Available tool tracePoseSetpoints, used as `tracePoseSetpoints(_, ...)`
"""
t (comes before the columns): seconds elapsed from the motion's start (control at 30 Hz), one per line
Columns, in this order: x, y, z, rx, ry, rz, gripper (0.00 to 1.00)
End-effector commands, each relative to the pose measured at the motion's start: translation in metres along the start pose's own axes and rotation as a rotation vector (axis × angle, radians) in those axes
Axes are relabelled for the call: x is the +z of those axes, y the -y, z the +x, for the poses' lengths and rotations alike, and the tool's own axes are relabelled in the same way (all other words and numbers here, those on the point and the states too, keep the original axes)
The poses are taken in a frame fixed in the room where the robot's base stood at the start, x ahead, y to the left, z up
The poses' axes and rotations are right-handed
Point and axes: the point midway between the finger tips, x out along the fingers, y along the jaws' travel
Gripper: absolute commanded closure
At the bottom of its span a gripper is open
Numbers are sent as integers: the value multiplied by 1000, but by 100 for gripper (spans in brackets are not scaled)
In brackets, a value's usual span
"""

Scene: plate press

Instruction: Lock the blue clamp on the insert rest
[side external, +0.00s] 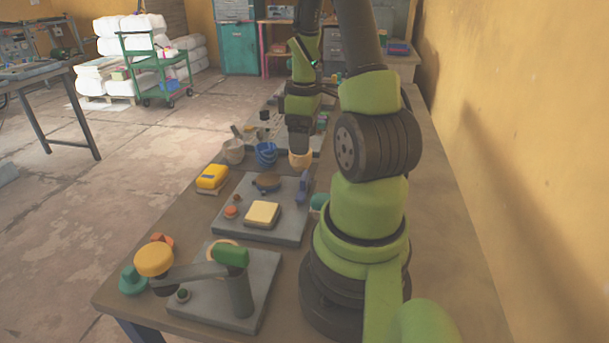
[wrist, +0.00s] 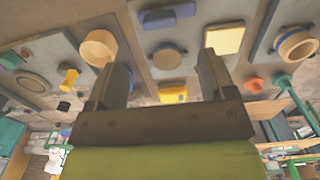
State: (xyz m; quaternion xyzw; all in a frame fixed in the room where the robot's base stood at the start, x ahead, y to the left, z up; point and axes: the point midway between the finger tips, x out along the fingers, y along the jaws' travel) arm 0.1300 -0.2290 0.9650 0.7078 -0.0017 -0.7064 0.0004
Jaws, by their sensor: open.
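The blue clamp (side external: 302,187) is at the far right edge of the middle grey plate (side external: 228,222). It also shows at the top of the wrist view (wrist: 167,15) as a low blue bar. A brown round piece (side external: 266,181) and a pale yellow square pad (side external: 262,213) sit on the same plate. I cannot tell which piece is the insert rest or whether the clamp is locked. My gripper (wrist: 164,62) is open and empty, with its fingers apart; in the wrist view the clamp lies beyond the gap between them. The fingers do not show clearly in the side view.
A tan ring (wrist: 98,47) stands beyond the middle plate, near a blue cup (side external: 265,154). A yellow block (side external: 212,177) lies left of the plate. A wall runs along the right.

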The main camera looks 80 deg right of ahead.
Motion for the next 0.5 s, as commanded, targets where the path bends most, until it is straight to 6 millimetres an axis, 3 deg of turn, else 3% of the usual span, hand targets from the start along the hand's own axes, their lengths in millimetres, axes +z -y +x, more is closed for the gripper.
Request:
tracePoseSetpoints(0.17,2,0,20,-9,5,-4,23)
tracePoseSetpoints(0.5,2,1,78,-7,5,-2,23)
